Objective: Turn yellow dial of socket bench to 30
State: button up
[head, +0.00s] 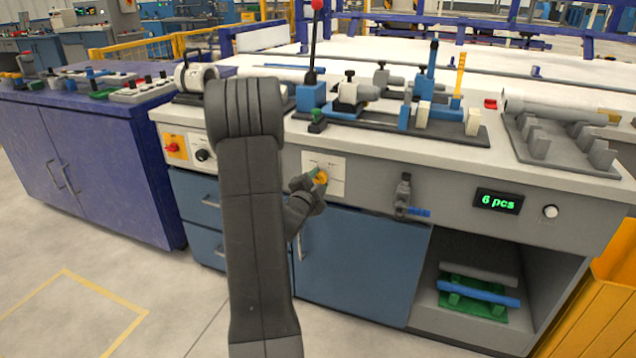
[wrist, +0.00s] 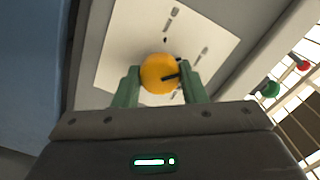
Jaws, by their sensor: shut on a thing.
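The yellow dial (wrist: 158,74) sits on a white plate (wrist: 120,45) on the bench's front panel, with a dark pointer mark on its face. Grey marks and small dark dots show on the plate, but no numbers can be read. My gripper (wrist: 160,86) has its green fingers on both sides of the dial and is shut on it. In the head view my gripper (head: 318,174) is at the white plate (head: 338,172), with the yellow dial (head: 320,178) partly hidden by the fingers. The socket bench (head: 450,193) has a grey front panel and a white top.
A display reading "6 pcs" (head: 498,201) and a white knob (head: 550,211) are further right. A red switch on yellow (head: 173,147) and a black knob (head: 202,155) are left.

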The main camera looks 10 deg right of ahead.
jog(key=n, duration=0.6)
jog(key=n+p, duration=0.1)
jog(key=n, duration=0.4)
jog(key=shift+n+p, duration=0.3)
jog(key=shift+p, duration=0.05)
jog(key=shift+f, duration=0.1)
jog(key=o, duration=1)
jog(key=shift+s+a, duration=0.1)
jog(key=p+v, duration=0.1)
jog(key=v, duration=1.2)
jog(key=shift+s+a+p, duration=0.2)
jog(key=shift+s+p, duration=0.1)
jog(key=shift+w, duration=0.1)
